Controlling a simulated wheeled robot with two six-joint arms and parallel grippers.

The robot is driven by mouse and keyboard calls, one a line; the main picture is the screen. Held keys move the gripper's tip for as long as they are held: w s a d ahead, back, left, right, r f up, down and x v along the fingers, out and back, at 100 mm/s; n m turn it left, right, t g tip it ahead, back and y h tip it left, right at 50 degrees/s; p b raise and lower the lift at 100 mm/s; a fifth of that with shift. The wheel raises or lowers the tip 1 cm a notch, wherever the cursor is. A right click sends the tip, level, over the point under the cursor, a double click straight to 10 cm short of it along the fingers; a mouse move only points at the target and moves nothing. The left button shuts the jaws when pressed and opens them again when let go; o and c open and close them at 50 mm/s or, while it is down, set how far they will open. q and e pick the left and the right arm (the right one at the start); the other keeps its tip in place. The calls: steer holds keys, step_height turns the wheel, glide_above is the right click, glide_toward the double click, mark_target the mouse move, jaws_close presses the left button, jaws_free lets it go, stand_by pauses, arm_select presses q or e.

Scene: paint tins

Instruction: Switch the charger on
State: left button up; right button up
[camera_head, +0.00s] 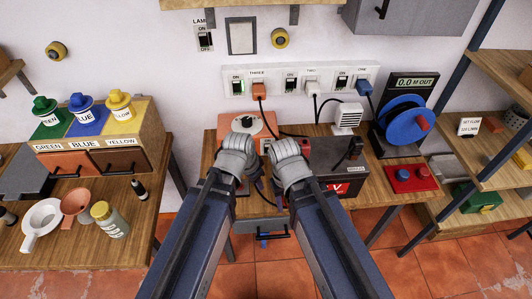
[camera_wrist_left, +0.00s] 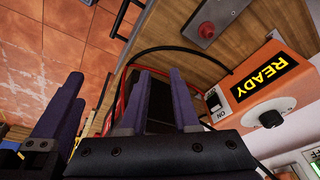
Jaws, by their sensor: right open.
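The charger (camera_head: 262,121) is an orange box with a black knob on the bench under the sockets. In the left wrist view the charger (camera_wrist_left: 250,85) shows a lit READY display (camera_wrist_left: 265,78), a round black knob (camera_wrist_left: 268,118) and a small black switch (camera_wrist_left: 212,101) labelled ON; its position is unclear. My left gripper (camera_wrist_left: 160,75) has its fingers apart, beside the charger. In the head view my left gripper (camera_head: 237,155) is in front of the charger, fingertips hidden behind the wrist.
A socket strip (camera_head: 268,82) with plugs and switches runs along the wall. Cables trail over the bench. A red panel with buttons (camera_head: 411,179) and a blue reel (camera_head: 405,120) are right. A wall LAMP switch (camera_head: 205,41) is above.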

mark_target(268, 149)
arm_select(q)
steer(key=w+m+t, duration=0.1)
steer(key=w, duration=0.1)
steer(key=w+m+t+h+b, duration=0.1)
steer(key=w+m, duration=0.1)
steer(key=w, duration=0.1)
steer(key=w+m+t+h+b, duration=0.1)
steer(key=w+m, duration=0.1)
steer(key=w, duration=0.1)
steer(key=shift+w+r+t, duration=0.2)
steer(key=shift+r+t, duration=0.1)
steer(key=shift+t, duration=0.1)
jaws_close()
steer(key=shift+w+a+r+m+t+h, duration=0.2)
steer(key=shift+w+r+m+t+h, duration=0.1)
steer(key=shift+w+m, duration=0.25)
steer(key=shift+w+f+b, duration=0.1)
steer(key=shift+f+b, duration=0.05)
steer(key=shift+b, duration=0.25)
steer(key=b+x, duration=0.8)
steer(key=x, duration=0.2)
steer(key=shift+w+d+f, duration=0.15)
steer(key=shift+w+f, duration=0.05)
steer(key=shift+f, duration=0.05)
steer(key=w, duration=0.1)
steer(key=w+r+p, duration=0.1)
steer(key=w, duration=0.1)
steer(key=shift+w+a+r, duration=0.2)
steer(key=shift+a, duration=0.05)
